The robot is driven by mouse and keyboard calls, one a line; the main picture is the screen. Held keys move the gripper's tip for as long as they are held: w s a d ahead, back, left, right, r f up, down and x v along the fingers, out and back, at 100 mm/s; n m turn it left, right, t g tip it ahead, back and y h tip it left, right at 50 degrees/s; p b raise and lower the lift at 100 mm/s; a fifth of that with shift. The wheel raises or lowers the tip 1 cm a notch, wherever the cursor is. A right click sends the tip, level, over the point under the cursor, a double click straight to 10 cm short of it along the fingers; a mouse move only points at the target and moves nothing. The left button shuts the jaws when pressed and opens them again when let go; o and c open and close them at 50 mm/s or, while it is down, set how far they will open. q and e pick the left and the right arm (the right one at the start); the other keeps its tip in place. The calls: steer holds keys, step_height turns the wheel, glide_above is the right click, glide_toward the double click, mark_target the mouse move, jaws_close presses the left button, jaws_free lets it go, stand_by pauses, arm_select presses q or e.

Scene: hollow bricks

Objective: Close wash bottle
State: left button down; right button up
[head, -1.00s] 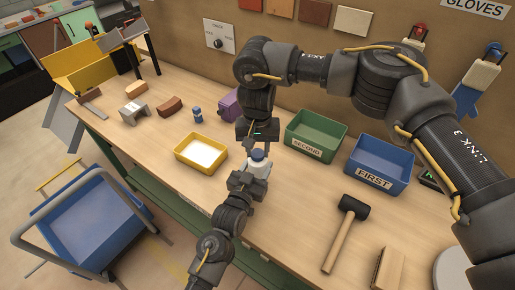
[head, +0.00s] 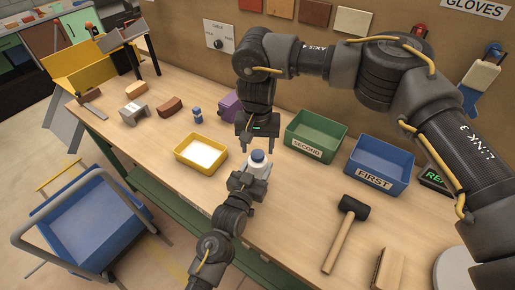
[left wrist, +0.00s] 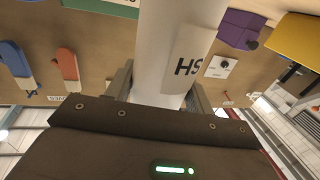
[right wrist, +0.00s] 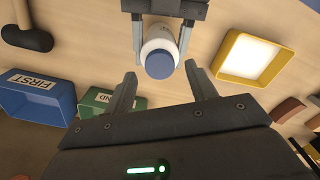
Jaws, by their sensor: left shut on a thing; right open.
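The wash bottle (head: 259,167) is white with a blue cap (head: 258,156) on its top. It stands near the front middle of the bench, and its white body with part of a label fills the middle of the left wrist view (left wrist: 180,50). My left gripper (head: 252,180) is shut on the bottle's body from the front. My right gripper (head: 257,148) is open and empty, pointing down just behind and above the cap. In the right wrist view the blue cap (right wrist: 160,64) is seated on the bottle, beyond the open fingers (right wrist: 160,90) and apart from them.
A yellow tray (head: 181,155) with a white inside is left of the bottle. A green bin (head: 316,139) marked SECOND and a blue bin (head: 379,166) marked FIRST stand to the right. A hammer (head: 345,230) lies at the front right. Bare bench lies between hammer and bottle.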

steer(key=shift+r, duration=1.3)
steer(key=shift+c, duration=0.4)
